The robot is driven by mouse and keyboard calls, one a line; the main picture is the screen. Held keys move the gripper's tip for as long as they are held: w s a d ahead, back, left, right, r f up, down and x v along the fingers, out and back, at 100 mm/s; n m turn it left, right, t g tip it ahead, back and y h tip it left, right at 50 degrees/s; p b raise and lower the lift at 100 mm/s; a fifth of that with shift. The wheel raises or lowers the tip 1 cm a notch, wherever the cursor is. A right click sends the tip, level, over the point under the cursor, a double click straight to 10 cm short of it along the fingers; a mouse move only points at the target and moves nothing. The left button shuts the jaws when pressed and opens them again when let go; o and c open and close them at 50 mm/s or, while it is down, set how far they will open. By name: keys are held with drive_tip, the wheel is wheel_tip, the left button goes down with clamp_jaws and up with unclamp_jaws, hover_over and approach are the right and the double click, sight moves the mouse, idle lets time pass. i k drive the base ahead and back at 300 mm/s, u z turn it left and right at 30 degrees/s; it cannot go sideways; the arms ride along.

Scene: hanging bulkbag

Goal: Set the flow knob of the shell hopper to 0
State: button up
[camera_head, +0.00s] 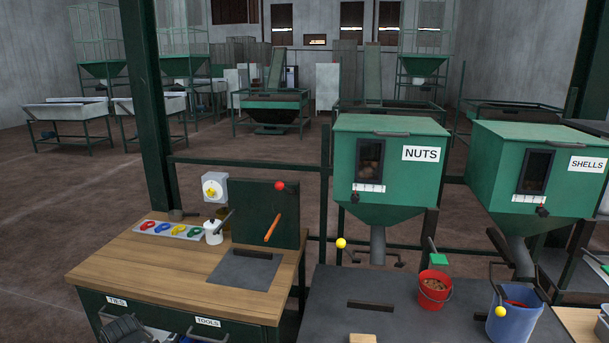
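The shell hopper (499,151) is a green box with a sloped underside at the right, labelled SHELLS. It has a dark front window (535,172). A white marked strip (524,199) sits under the window, and a small dark flow knob (541,211) is at the strip's right end. The strip's marks are too small to read, so I cannot tell the knob's setting. A grey spout runs down from the hopper towards a blue bucket (512,325). I cannot make out my gripper in this view.
The green nut hopper (391,137) stands to the left with a similar knob. A red bucket (434,291) stands on the dark bench (335,310). Crank handles with yellow balls project near the spouts. A wooden workbench (150,265) is at the left.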

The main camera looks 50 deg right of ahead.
sight(542, 212)
drive_tip(key=z, duration=1.7)
drive_tip(key=k, duration=0.35)
drive_tip(key=z, duration=0.5)
drive_tip(key=i, duration=0.5)
drive_tip(key=u, duration=0.1)
